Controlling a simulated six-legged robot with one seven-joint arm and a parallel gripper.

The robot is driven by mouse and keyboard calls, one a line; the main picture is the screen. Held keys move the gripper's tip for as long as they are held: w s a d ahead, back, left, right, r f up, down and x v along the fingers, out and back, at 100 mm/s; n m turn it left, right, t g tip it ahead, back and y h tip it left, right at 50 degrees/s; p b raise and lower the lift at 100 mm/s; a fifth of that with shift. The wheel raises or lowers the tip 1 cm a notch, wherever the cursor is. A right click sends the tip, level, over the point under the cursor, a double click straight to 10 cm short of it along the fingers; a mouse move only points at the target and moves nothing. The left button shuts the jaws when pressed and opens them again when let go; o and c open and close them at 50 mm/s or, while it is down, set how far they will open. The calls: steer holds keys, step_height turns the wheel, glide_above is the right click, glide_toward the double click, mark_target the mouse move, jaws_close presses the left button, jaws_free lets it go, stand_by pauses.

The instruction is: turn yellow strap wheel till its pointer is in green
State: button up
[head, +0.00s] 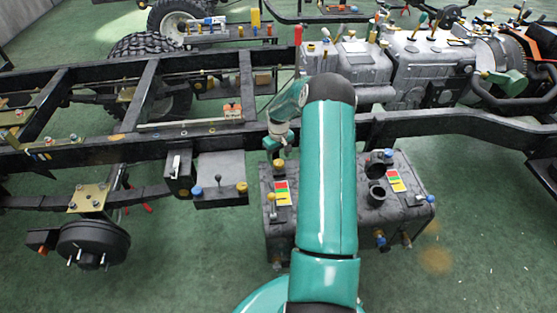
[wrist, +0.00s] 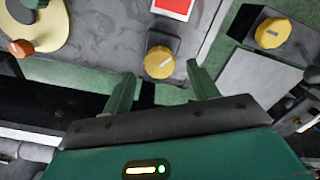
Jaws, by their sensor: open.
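A yellow wheel (wrist: 158,62) with a pale pointer mark sits on a dark square base at the edge of a grey tank in the wrist view. In the head view a yellow wheel (head: 279,164) shows at the tank's back left, just below my gripper (head: 280,145). In the wrist view my gripper (wrist: 160,74) is open and empty, its green fingers on either side of the wheel's near edge. I cannot tell their height above it. A red, yellow and green card (head: 282,190) stands near the wheel; only its red part (wrist: 172,7) shows in the wrist view.
A second yellow knob (wrist: 273,33) sits on a dark box to the right in the wrist view; it also shows on the box (head: 241,187) in the head view. The black chassis rail (head: 225,137) runs behind the tank (head: 340,240). Green floor is open in front.

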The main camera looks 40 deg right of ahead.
mark_target(279, 165)
steer(key=shift+f, duration=1.25)
steer(key=c, duration=1)
steer(key=m, duration=0.3)
steer(key=shift+m, duration=1.8)
